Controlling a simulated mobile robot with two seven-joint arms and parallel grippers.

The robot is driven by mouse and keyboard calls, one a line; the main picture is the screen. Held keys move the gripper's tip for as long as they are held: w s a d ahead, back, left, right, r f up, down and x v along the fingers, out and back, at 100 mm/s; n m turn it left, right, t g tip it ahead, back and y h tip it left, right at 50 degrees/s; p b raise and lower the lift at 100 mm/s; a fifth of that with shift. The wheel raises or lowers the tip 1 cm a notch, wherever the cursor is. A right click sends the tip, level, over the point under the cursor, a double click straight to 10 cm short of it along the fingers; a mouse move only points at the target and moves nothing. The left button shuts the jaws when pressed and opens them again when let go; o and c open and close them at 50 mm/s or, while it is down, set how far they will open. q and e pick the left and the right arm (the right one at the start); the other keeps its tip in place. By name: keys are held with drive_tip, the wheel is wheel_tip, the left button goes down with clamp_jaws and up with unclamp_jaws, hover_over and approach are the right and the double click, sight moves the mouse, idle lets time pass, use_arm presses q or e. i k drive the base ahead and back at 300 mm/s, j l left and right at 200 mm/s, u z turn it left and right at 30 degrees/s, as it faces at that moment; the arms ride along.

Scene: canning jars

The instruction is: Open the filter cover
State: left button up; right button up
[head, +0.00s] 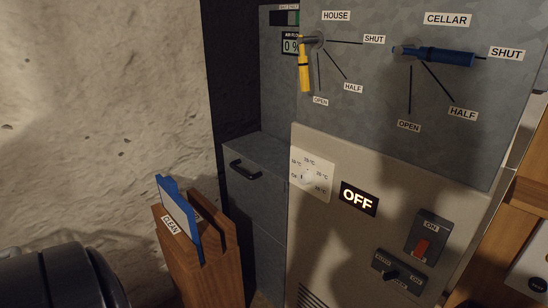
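A grey metal box front with a black bar handle (245,170) is left of the pale unit; it looks like the filter cover (257,206), though no label on it can be read. Its top and front panels look closed, with no gap that I can make out. A blue-framed panel (182,215) stands upright in a wooden holder labelled CLEAN, in front and to the left of the box. Neither of my grippers shows in the head view. A dark rounded part at the lower left seems to be my own arm.
A yellow HOUSE lever (304,70) hangs down near OPEN. A blue CELLAR lever (440,56) points to SHUT. The pale unit has a dial (308,177), a lit OFF sign (359,198) and a red switch (421,248). The wooden holder (205,270) stands near the box.

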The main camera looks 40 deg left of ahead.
sight(266, 156)
drive_tip(key=u, duration=1.7)
drive_tip(key=i+j+z, duration=0.55)
drive_tip(key=j+z, duration=0.25)
